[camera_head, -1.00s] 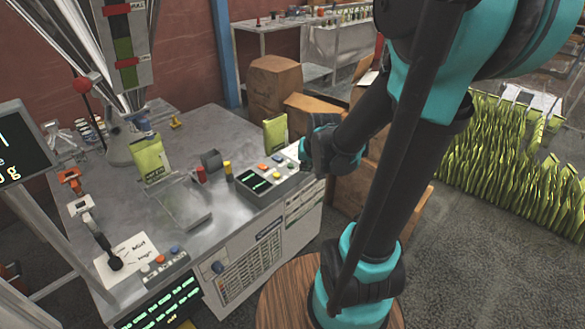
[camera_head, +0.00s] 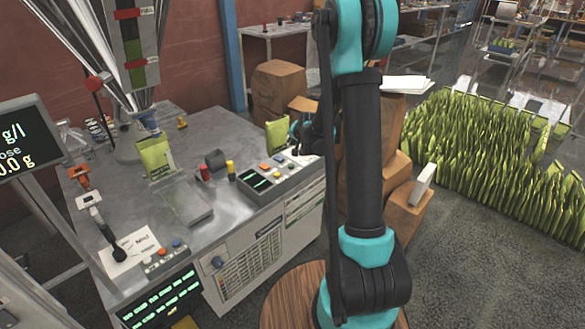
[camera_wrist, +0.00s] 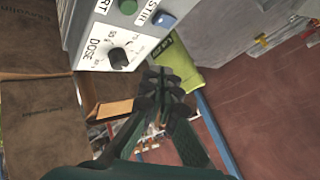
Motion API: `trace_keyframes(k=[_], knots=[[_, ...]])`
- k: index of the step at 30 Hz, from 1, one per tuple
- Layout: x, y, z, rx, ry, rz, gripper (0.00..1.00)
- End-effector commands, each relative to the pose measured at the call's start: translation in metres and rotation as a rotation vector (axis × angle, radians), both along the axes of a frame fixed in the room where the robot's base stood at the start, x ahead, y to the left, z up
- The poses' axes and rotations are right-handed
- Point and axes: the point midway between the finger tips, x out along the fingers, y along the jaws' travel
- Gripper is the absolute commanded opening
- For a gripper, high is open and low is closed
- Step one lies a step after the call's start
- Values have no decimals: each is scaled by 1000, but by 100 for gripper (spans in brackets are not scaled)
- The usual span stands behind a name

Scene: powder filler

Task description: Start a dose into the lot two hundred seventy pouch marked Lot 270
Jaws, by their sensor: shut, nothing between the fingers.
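A green pouch (camera_head: 155,157) stands upright on the steel table beneath the filler's nozzle; its label is too small to read. A second green pouch (camera_head: 277,133) stands near the table's far right edge; it also shows, with partly hidden lettering, in the wrist view (camera_wrist: 178,50). The wrist view shows a white control panel (camera_wrist: 90,52) with a black DOSE dial (camera_wrist: 118,58), a green button (camera_wrist: 128,7) whose cut-off label ends in RT, and a blue STIR button (camera_wrist: 165,19). My gripper (camera_wrist: 165,78) is shut and empty beside this panel, its tips near the pouch.
A scale display (camera_head: 22,140) stands left. Many green pouches (camera_head: 480,155) fill the floor at right.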

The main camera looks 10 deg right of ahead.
Motion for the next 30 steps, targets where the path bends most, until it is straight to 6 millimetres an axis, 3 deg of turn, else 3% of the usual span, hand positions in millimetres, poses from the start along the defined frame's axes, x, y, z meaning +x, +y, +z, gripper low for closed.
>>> trace_keyframes(k=[17, 30], knots=[[7, 1, -7, 11, -6, -9, 0], [8, 0, -58, 11, -6, -9, 0]])
